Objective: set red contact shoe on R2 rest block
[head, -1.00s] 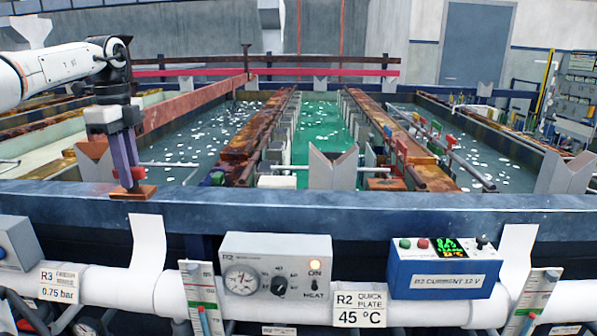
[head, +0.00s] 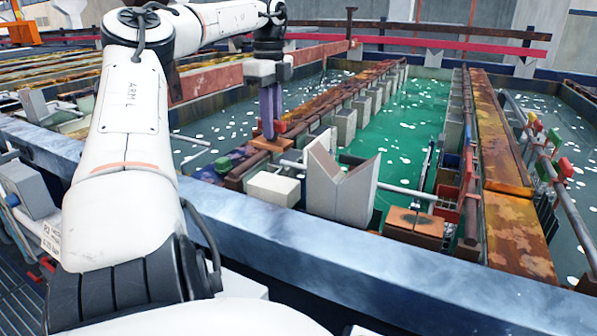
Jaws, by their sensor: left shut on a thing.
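My left gripper (head: 269,122) has long purple fingers pointing down and is shut on the red contact shoe (head: 279,127). A flat copper-orange plate (head: 271,144) shows under the shoe. The shoe hangs upright over the near end of the rusty rail left of the green tank, behind a pale block (head: 272,189). A copper-topped block (head: 413,222) stands right of the grey V-shaped holder (head: 340,187). No label in view marks either block as the R2 rest block. Whether the shoe touches anything below is not clear. My right gripper is not in view.
The blue-grey front beam (head: 300,232) runs below the tanks. A rusty rail (head: 510,215) edges the green tank (head: 400,130) on the right, with red and green fittings (head: 555,165) beyond it. A thin grey rod (head: 395,190) runs behind the V-shaped holder.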

